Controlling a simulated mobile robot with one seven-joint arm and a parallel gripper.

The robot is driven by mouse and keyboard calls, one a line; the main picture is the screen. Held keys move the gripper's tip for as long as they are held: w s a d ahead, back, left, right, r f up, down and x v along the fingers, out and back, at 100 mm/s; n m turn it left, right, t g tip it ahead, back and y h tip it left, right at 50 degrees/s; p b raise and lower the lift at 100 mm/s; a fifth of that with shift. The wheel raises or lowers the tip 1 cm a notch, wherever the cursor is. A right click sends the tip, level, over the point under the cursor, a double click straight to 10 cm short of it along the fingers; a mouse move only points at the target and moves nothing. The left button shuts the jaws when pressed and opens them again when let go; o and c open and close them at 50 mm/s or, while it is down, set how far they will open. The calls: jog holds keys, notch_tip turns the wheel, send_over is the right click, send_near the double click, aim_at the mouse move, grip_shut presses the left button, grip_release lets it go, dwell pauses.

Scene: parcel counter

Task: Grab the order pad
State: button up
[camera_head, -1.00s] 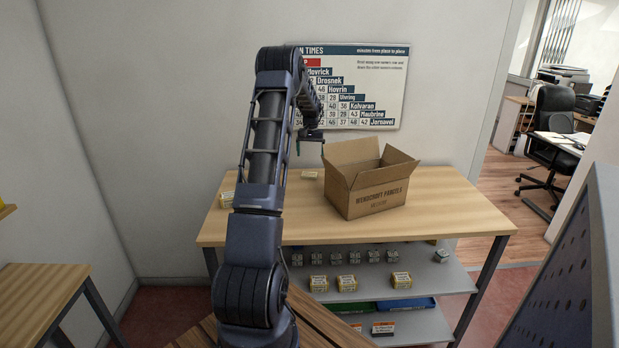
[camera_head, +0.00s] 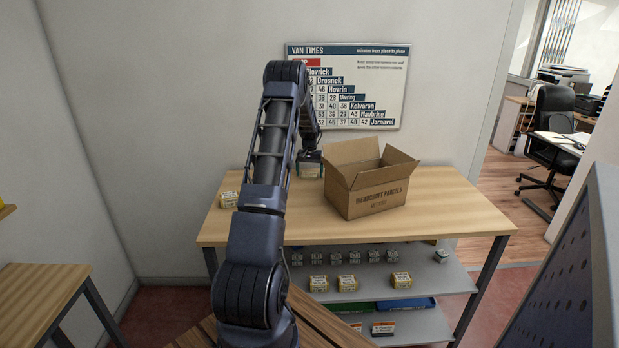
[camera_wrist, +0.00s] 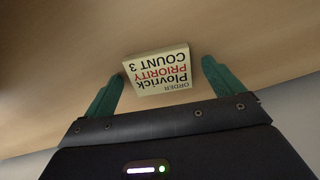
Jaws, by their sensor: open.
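The order pad (camera_wrist: 158,72) is a small cream block lettered "ORDER Plovrick PRIORITY COUNT 3", lying on the wooden table top. In the wrist view my gripper (camera_wrist: 163,80) is open, with one green finger to each side of the pad. The pad lies between the fingertips, and I see no clear contact with either finger. In the head view my gripper (camera_head: 310,172) is low over the table, left of the cardboard box, and it hides most of the pad there.
An open cardboard box (camera_head: 372,190) stands on the table (camera_head: 440,205) close to the right of my gripper. Another small cream block (camera_head: 228,199) lies at the table's left end. Shelves below hold several small packs. A van times board (camera_head: 350,85) hangs on the wall behind.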

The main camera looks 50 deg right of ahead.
jog(key=c, duration=1.1)
